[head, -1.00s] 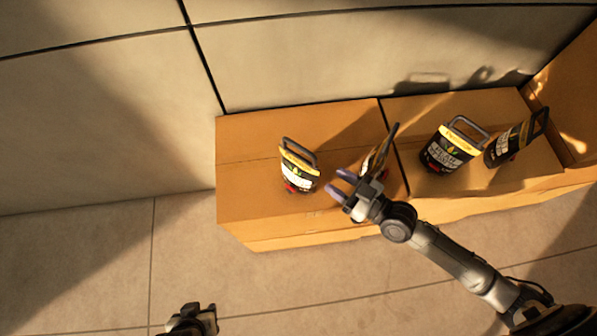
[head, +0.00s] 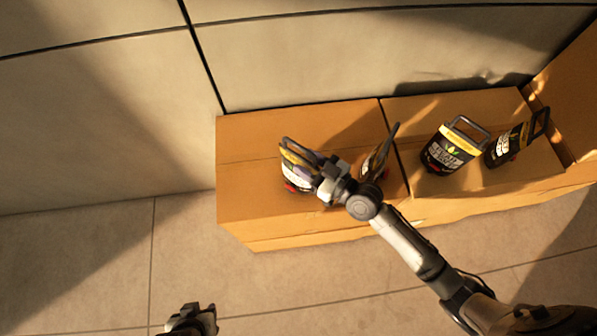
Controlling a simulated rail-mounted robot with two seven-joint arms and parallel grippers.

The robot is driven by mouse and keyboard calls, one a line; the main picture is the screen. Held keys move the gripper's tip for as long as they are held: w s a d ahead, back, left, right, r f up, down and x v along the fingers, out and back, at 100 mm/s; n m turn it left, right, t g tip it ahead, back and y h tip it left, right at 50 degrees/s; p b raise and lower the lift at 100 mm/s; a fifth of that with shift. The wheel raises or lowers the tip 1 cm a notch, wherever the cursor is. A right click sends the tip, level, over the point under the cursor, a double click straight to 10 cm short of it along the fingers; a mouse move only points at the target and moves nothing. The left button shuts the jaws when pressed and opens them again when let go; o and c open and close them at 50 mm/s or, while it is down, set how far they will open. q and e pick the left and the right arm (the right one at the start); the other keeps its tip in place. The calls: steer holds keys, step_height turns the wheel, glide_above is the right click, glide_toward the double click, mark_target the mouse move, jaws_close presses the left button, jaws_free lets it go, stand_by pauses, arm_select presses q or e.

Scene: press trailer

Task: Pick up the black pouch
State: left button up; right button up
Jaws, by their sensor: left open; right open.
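Several black pouches with yellow tops and dark handles stand on cardboard boxes. The leftmost black pouch (head: 293,180) has a white label and a red mark. My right gripper (head: 299,155) is open at this pouch's top and handle and partly covers it. I cannot tell whether its fingers touch the pouch or are around the handle. A second pouch (head: 373,164) is seen edge-on just right of the gripper. Two more pouches, one upright (head: 447,154) and one tilted (head: 503,149), are further right. My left gripper (head: 193,316) is open and empty, low at the bottom edge.
The left cardboard box (head: 245,200) and the right cardboard box (head: 480,186) stand against a pale panelled wall (head: 100,110). A taller cardboard side (head: 570,90) closes off the right. The tiled floor (head: 90,265) in front is clear.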

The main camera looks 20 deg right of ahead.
jaws_close()
stand_by(0.4)
stand_by(0.5)
stand_by(0.5)
steer(key=shift+r, duration=0.2)
